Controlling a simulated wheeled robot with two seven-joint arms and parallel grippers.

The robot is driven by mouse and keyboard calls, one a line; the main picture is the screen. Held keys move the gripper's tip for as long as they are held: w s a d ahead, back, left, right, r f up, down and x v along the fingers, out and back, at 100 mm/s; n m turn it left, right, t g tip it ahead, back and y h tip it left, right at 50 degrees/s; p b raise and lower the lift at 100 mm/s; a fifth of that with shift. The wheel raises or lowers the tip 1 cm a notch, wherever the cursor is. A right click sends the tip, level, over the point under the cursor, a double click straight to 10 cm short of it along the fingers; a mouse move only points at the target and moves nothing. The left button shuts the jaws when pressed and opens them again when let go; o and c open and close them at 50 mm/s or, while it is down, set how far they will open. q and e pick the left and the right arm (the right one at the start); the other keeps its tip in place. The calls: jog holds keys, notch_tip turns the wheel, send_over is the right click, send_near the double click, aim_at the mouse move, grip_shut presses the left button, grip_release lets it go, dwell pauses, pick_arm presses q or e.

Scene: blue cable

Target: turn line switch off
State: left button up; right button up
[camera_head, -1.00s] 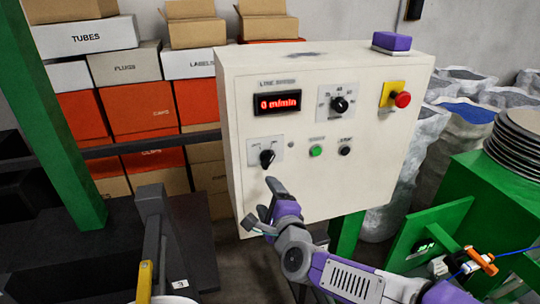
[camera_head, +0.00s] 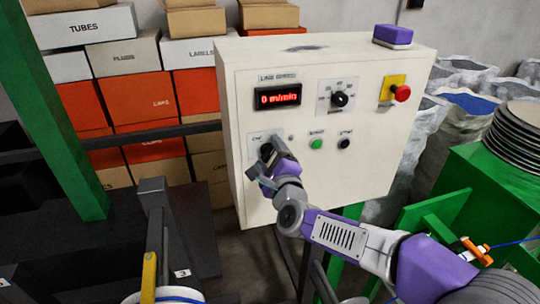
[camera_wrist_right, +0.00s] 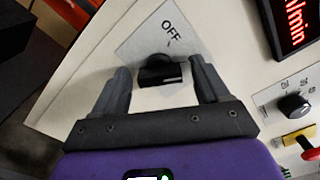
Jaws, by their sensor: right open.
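The line switch is a black rotary knob on a light plate at the lower left of the cream control box (camera_head: 290,200). In the right wrist view the knob (camera_wrist_right: 160,72) sits between my two open fingers, with the word OFF on the plate above it. My right gripper (camera_wrist_right: 163,85) is open around the knob; whether the fingers touch it I cannot tell. In the head view my right gripper (camera_head: 268,158) covers most of the knob. My left gripper cannot be made out in the head view.
The box also carries a red display (camera_head: 277,96) reading 0 m/min, a speed knob (camera_head: 340,99), a green button (camera_head: 316,144), a black button (camera_head: 344,143) and a red emergency button (camera_head: 402,93). A purple block (camera_head: 392,36) lies on top. Stacked cartons stand behind.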

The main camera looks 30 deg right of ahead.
jog(key=c, duration=1.1)
jog(key=shift+o, duration=0.2)
jog(key=shift+n+b, duration=0.6)
jog(key=shift+n, duration=0.5)
jog(key=n, duration=0.2)
jog(key=shift+n+b, duration=0.3)
jog(key=shift+n, duration=0.1)
jog(key=n, duration=0.3)
jog(key=shift+n, duration=1.8)
